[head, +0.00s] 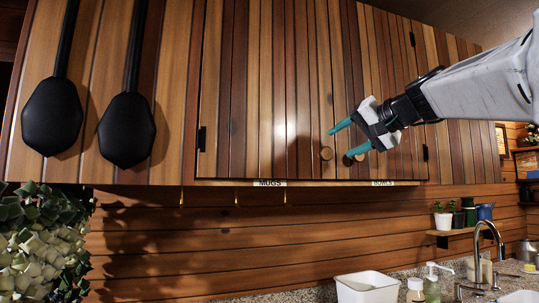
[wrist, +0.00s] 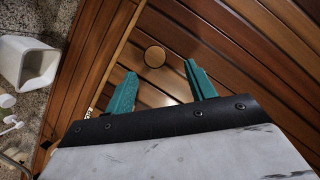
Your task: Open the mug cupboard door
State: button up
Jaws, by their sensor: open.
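The mug cupboard door (head: 250,90) is the wood-plank door above the "MUGS" label (head: 271,183) in the head view. It looks shut. Its round wooden knob (head: 326,153) is near its lower right corner. My gripper (head: 341,142) comes in from the right, with teal fingers spread and empty, just right of that knob and in front of the neighbouring door. In the wrist view, a round knob (wrist: 154,57) shows ahead between the fingertips of my gripper (wrist: 159,69), apart from both. It appears to be the mug door's knob.
The bowls door (head: 385,100) adjoins on the right; its knob (head: 347,160) is partly hidden by my gripper. Two black utensils (head: 52,117) hang at left above a leafy plant (head: 40,245). Below are a white container (head: 367,288), bottles and a faucet (head: 490,240).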

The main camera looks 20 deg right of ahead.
aim_at(328, 153)
jog(key=x, duration=0.7)
jog(key=shift+w+d+f, duration=0.3)
